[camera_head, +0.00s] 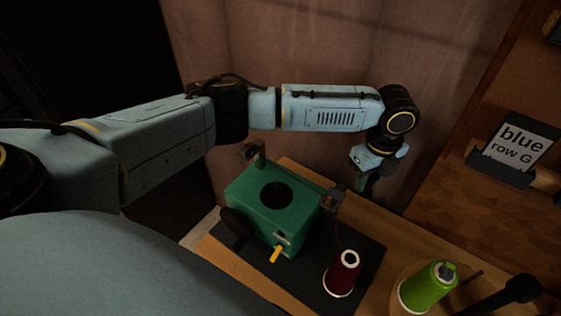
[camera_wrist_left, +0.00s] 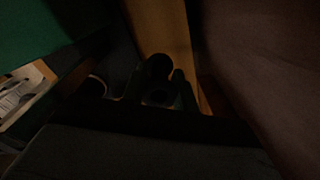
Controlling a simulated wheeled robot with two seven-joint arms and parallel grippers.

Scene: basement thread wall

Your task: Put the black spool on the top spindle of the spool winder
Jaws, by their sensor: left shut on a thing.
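The spool winder (camera_head: 262,218) is a green box with a black disc on its top, a yellow crank at its front and a bracket at each end. My left gripper (camera_head: 368,180) is beyond and to the right of the winder, pointing down, apart from it. It is shut on a dark thing that looks like the black spool; this shows as a dark round shape (camera_wrist_left: 158,68) at the fingers in the left wrist view. Deep shadow hides its outline and tilt. The top spindle cannot be made out. My right gripper is not in view.
A dark red thread spool (camera_head: 343,275) stands on the dark mat in front of the winder. A lime green spool (camera_head: 427,288) is to its right, near a black-headed object (camera_head: 515,290). A "blue row G" sign (camera_head: 519,141) is on the right wall board. A curtain-like wall is behind.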

